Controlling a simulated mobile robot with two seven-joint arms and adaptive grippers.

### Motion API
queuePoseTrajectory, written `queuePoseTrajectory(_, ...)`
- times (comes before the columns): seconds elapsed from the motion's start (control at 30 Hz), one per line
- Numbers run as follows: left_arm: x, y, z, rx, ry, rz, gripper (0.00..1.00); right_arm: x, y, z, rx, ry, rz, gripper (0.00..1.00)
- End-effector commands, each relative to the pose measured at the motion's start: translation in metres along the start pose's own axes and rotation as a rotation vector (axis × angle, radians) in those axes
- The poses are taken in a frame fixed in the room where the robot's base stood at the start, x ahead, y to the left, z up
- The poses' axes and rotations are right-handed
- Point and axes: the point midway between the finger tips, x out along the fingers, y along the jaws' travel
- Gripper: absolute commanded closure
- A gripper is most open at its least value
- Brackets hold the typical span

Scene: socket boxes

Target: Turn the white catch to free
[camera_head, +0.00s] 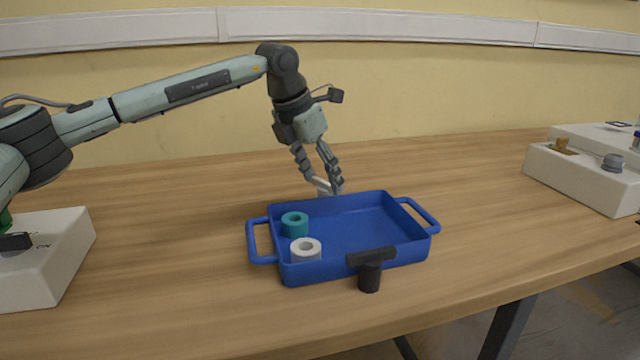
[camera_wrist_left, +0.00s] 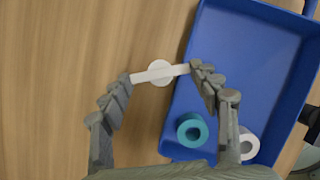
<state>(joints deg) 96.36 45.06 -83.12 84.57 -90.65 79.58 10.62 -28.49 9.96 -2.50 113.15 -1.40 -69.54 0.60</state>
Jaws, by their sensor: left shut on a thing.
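The white catch (camera_wrist_left: 160,73) is a bar on a round hub beside the far rim of the blue tray (camera_head: 345,270). In the left wrist view the bar lies across the rim line, its right end at or over the tray's edge. In the head view it shows only partly (camera_head: 322,186), behind the gripper. My left gripper (camera_head: 330,188) reaches down to it from above; in the wrist view its fingers (camera_wrist_left: 160,74) are at the two ends of the bar, shut on it. My right gripper is not in view.
A black catch (camera_head: 370,270) stands at the tray's near side, its bar over the rim. A teal ring (camera_head: 294,225) and a white ring (camera_head: 305,250) are in the tray. White boxes stand at left (camera_head: 50,260) and right (camera_head: 580,180). The table around the tray is clear.

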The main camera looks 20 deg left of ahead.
Motion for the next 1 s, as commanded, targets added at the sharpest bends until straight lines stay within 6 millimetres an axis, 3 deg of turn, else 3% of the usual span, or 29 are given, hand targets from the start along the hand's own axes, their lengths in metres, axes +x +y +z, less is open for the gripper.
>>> queuePoseTrajectory(0.5, 0.003, -0.006, 0.001, -0.451, -0.002, 0.189, 0.67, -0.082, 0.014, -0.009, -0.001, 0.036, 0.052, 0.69)
queuePoseTrajectory(0.77, 0.003, -0.008, 0.003, -0.677, -0.003, 0.282, 0.67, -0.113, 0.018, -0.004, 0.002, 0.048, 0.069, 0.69)
queuePoseTrajectory(1.0, 0.002, -0.009, 0.005, -0.854, -0.002, 0.355, 0.67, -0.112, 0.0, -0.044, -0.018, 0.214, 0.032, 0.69)
